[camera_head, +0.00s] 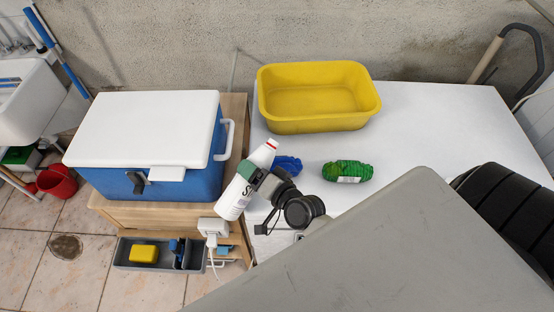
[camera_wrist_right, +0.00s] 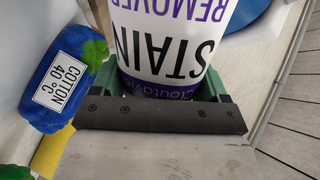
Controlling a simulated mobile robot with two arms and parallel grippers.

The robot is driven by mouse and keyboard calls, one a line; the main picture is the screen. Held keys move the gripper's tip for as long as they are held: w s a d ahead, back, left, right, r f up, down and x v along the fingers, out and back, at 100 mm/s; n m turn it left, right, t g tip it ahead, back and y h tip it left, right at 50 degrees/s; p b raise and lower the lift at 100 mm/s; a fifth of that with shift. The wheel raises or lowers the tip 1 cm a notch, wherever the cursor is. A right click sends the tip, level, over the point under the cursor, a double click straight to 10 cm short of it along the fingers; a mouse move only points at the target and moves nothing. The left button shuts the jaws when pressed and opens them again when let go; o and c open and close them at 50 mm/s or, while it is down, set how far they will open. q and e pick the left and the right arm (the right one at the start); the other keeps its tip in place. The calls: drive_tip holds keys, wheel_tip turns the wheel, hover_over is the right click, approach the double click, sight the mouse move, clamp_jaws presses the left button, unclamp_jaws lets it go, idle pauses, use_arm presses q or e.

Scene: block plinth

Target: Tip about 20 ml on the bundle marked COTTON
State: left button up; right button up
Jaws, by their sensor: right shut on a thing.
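A white STAIN REMOVER bottle (camera_head: 236,197) with a red cap leans in the head view, its cap end up and to the right. My right gripper (camera_head: 249,171) is shut around it; the right wrist view shows the bottle (camera_wrist_right: 165,40) between the fingers. The blue bundle (camera_head: 288,164) lies on the white table just right of the bottle, partly hidden by my gripper. In the right wrist view the blue bundle (camera_wrist_right: 65,80) bears a label reading COTTON 40 °C. A green bundle (camera_head: 348,171) with a white label, unreadable here, lies further right. No liquid shows.
A yellow tub (camera_head: 318,122) stands behind the bundles on the white table (camera_head: 425,120). A blue cooler with a white lid (camera_head: 145,128) stands on a wooden cabinet to the left. A grey caddy (camera_head: 125,255) with a yellow item sits lower. The table right of the tub is clear.

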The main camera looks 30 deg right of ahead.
drive_tip(key=shift+s+a+f+m+b, duration=0.1)
drive_tip(key=shift+a+f+m+b, duration=0.1)
drive_tip(key=shift+f+m+b, duration=0.8)
idle(2.2)
drive_tip(key=shift+f+m+y, duration=0.1)
drive_tip(key=shift+m+y, duration=0.2)
drive_tip(key=shift+m, duration=0.3)
idle(1.9)
drive_tip(key=shift+r+m+g+p, duration=0.3)
drive_tip(key=shift+r+m+p, duration=0.3)
drive_tip(key=shift+p, duration=0.2)
idle(1.5)
